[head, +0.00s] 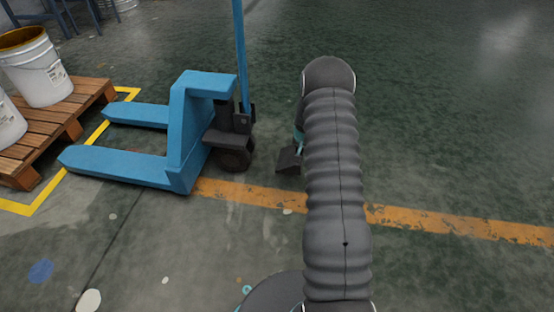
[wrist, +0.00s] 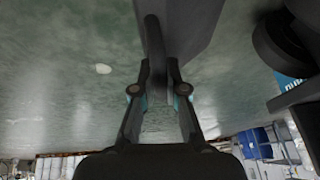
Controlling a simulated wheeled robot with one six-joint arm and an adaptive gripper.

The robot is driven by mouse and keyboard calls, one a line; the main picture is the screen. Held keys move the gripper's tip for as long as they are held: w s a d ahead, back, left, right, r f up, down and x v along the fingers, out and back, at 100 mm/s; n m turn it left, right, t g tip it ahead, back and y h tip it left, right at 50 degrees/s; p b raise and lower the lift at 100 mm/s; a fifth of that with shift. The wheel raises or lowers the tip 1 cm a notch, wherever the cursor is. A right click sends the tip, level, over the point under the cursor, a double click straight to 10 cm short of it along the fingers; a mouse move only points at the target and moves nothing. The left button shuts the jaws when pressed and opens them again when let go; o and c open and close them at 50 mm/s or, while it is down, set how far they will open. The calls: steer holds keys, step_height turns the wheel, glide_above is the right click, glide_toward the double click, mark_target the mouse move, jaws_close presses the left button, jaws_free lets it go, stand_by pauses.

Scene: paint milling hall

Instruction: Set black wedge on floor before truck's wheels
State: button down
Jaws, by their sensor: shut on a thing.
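The blue pallet truck (head: 180,140) stands left of my arm in the head view. Its dark wheels (head: 234,158) are under the handle end and also show at the upper right of the wrist view (wrist: 285,42). The black wedge (head: 288,160) is just right of the wheels, with a gap of floor between. In the wrist view the wedge (wrist: 190,28) is at the top. My gripper (wrist: 159,68) is shut on the wedge's upright grip. My arm hides most of the gripper in the head view. I cannot tell whether the wedge touches the floor.
A wooden pallet (head: 85,105) with white buckets (head: 38,68) stands at the left, edged by yellow floor tape (head: 40,198). A worn orange line (head: 440,221) crosses the floor. The floor right of my arm is clear. Blue drums (wrist: 255,143) show far off in the wrist view.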

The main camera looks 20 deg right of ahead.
mark_target(281, 152)
steer(key=w+a+f, duration=0.1)
steer(key=w+f, duration=0.1)
steer(key=w, duration=0.1)
steer(key=w+a+f, duration=0.2)
steer(key=w, duration=0.1)
steer(key=w+a+f+b, duration=0.1)
steer(key=w+f, duration=0.1)
steer(key=w, duration=0.1)
steer(key=shift+a, duration=0.2)
steer(key=shift+f+b, duration=0.3)
steer(key=shift+f, duration=1.65)
steer(key=c, duration=1.2)
jaws_free()
